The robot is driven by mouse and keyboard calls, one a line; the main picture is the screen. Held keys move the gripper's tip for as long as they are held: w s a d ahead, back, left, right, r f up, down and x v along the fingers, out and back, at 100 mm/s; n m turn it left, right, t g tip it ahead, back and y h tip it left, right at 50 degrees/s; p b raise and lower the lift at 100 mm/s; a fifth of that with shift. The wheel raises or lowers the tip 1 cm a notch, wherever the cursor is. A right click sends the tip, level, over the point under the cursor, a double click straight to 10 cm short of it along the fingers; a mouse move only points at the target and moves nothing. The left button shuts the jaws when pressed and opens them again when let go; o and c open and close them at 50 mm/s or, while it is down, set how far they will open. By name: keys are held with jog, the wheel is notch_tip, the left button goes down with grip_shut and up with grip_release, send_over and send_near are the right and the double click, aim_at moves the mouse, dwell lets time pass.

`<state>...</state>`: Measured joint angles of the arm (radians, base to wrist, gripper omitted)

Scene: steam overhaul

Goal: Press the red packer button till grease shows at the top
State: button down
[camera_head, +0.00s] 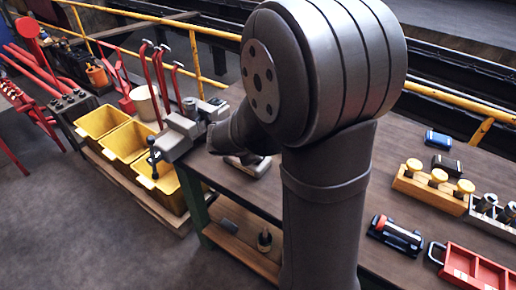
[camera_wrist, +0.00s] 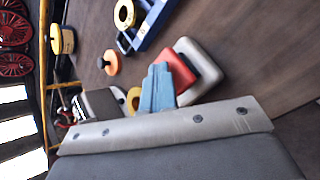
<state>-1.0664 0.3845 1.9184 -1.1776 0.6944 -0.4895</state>
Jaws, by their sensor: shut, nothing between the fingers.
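In the wrist view, my gripper (camera_wrist: 157,70) shows as closed blue fingers with nothing held. A red block-like part (camera_wrist: 180,72), which looks like the packer button, lies right beside the fingers, partly covered by them. It sits against a pale rounded base (camera_wrist: 204,62) on the dark bench. I cannot tell whether the fingers touch the red part. No grease can be made out. In the head view, my arm hides the gripper and the red part; a pale base (camera_head: 250,166) shows on the bench just left of my arm.
An orange knob (camera_wrist: 111,62) and a blue holder (camera_wrist: 148,22) stand near the fingers. In the head view, a grey vise (camera_head: 180,135) is at the bench's left end, with yellow bins (camera_head: 125,140) beyond. A wooden block with yellow-topped pieces (camera_head: 430,192) and a red tray (camera_head: 475,268) are right.

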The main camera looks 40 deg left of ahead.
dwell(0.4)
jog(key=shift+r, duration=1.35)
jog(key=shift+r, duration=2.5)
